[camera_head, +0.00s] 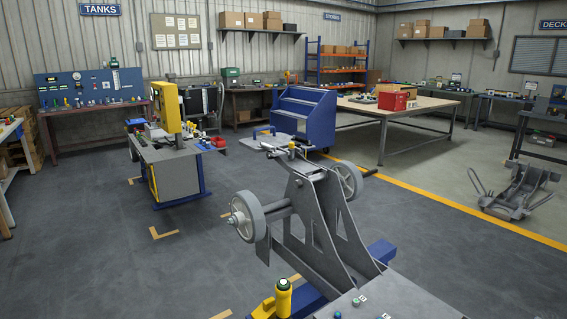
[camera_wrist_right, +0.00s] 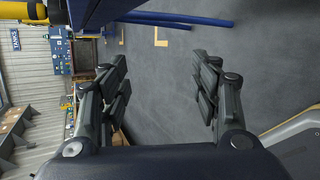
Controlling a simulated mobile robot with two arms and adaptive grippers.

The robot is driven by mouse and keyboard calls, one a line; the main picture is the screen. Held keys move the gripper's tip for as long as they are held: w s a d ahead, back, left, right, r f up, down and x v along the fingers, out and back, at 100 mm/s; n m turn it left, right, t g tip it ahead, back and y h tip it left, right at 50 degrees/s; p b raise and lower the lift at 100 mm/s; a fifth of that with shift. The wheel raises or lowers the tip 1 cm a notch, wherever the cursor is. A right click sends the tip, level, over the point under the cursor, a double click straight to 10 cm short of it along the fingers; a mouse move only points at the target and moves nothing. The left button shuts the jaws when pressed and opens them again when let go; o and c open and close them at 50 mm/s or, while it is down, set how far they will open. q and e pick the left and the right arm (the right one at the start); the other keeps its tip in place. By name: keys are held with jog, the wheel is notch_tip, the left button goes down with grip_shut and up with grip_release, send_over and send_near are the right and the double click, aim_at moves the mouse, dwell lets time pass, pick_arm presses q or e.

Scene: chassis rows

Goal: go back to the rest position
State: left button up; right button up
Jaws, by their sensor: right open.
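My right gripper (camera_wrist_right: 162,68) shows in the right wrist view. Its two fingers are spread wide apart, with only bare floor seen between them and nothing held. Neither gripper shows in the head view, so my left gripper is out of sight.
A workstation (camera_head: 178,172) stands left, a blue stepped cabinet (camera_head: 304,117) behind, and a metal frame (camera_head: 516,190) lies right. Floor (camera_head: 95,235) at left is clear.

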jog(key=s+d+f+m+g+h, duration=0.1)
jog(key=s+d+f+m+g, duration=0.15)
jog(key=s+f+m, duration=0.4)
jog(key=s+d+f+m+g+h, duration=0.2)
jog(key=d+f+m, duration=0.15)
jog(key=f, duration=0.55)
jog(key=s+d+f+m+g, duration=0.2)
jog(key=s+f+m+g, duration=0.1)
jog(key=s+m, duration=0.3)
jog(key=s+d+f+m+g+h, duration=0.1)
jog(key=s+d+f+m+g, duration=0.1)
jog(key=s+f+m, duration=0.4)
jog(key=s+g, duration=0.1)
jog(key=s, duration=0.2)
jog(key=shift+s+d+f, duration=0.15)
jog(key=shift+s+f, duration=0.15)
jog(key=shift+s, duration=0.1)
